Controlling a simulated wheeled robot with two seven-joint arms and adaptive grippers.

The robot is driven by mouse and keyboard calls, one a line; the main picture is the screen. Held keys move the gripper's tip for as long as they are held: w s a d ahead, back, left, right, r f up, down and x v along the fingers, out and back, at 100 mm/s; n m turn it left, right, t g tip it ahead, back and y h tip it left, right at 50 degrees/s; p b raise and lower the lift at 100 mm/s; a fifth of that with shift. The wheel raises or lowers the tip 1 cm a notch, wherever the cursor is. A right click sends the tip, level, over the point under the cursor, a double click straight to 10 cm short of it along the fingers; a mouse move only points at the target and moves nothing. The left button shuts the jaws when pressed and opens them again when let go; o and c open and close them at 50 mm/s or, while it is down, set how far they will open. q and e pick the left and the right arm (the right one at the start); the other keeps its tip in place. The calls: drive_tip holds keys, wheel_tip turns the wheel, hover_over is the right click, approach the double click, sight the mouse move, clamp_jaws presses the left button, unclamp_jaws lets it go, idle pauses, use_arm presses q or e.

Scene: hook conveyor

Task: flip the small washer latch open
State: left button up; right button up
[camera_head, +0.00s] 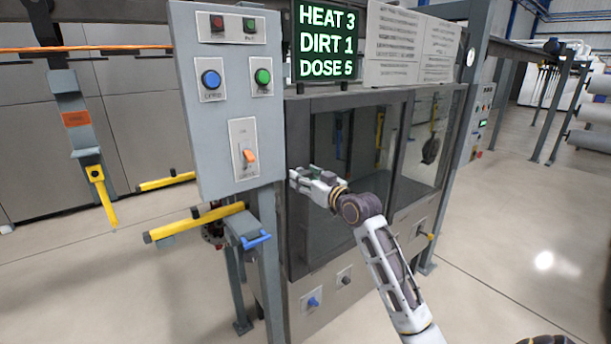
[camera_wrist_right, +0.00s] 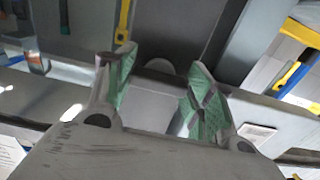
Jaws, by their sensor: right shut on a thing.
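The washer (camera_head: 350,240) is a grey cabinet with large dark windows, to the right of the control panel. My right gripper (camera_head: 302,180) is at the left edge of its window frame, reaching in from the lower right. In the wrist view its two fingers with green pads (camera_wrist_right: 160,85) stand apart around a small grey rounded piece (camera_wrist_right: 160,67), which seems to be the small washer latch. The gripper is shut on it. The latch's shape and angle are mostly hidden by the fingers in the head view. My left gripper is not in view.
A control panel (camera_head: 228,105) with buttons and an orange switch (camera_head: 250,156) stands close left of the gripper. Below it are a yellow bar (camera_head: 197,221) and a blue handle (camera_head: 256,240). A hanging hook (camera_head: 102,195) is at the left. The floor at right is clear.

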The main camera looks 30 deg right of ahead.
drive_tip(key=shift+o, duration=0.2)
drive_tip(key=o, duration=0.7)
drive_tip(key=shift+s, duration=0.1)
drive_tip(key=s, duration=1.1)
drive_tip(key=shift+s+d, duration=0.35)
drive_tip(key=shift+d, duration=0.1)
idle(0.7)
